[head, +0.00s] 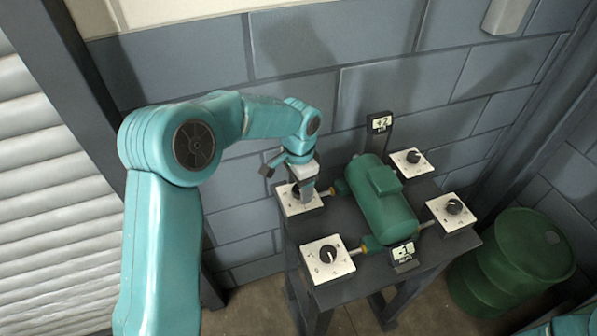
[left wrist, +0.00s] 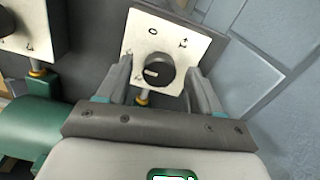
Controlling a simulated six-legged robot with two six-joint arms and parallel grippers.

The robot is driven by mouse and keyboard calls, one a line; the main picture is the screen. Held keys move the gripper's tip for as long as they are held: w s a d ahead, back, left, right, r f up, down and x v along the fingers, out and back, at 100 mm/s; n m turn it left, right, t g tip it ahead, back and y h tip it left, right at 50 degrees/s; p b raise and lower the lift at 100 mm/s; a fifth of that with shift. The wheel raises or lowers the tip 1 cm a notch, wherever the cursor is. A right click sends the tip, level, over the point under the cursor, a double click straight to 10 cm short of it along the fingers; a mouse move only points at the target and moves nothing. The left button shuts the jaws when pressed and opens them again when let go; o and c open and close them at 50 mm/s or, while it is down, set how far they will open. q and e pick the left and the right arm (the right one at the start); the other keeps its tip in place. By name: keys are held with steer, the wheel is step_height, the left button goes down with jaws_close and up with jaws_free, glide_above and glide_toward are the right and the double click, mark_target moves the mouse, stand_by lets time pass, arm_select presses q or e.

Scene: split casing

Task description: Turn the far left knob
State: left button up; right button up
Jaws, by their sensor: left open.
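The far left knob (left wrist: 160,72) is black and round with a pale pointer mark, on a white plate (left wrist: 140,35) with printed marks. In the left wrist view it sits between the two fingers of my left gripper (left wrist: 157,80), with a gap visible on both sides. In the head view my left gripper (head: 304,188) points down over this plate (head: 290,206) and hides most of the knob. The gripper is open. My right gripper is not in view.
A green casing (head: 382,205) lies on the dark table. Other knobs sit at near left (head: 327,255), far right (head: 413,157) and near right (head: 454,206). A far display (head: 380,123) reads +2; a near one (head: 403,252) reads -1. A green barrel (head: 515,262) stands right.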

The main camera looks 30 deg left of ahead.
mark_target(297, 189)
arm_select(q)
step_height(297, 189, up, 16)
steer(key=shift+s, duration=0.2)
steer(key=shift+a+r, duration=0.1)
stand_by(0.5)
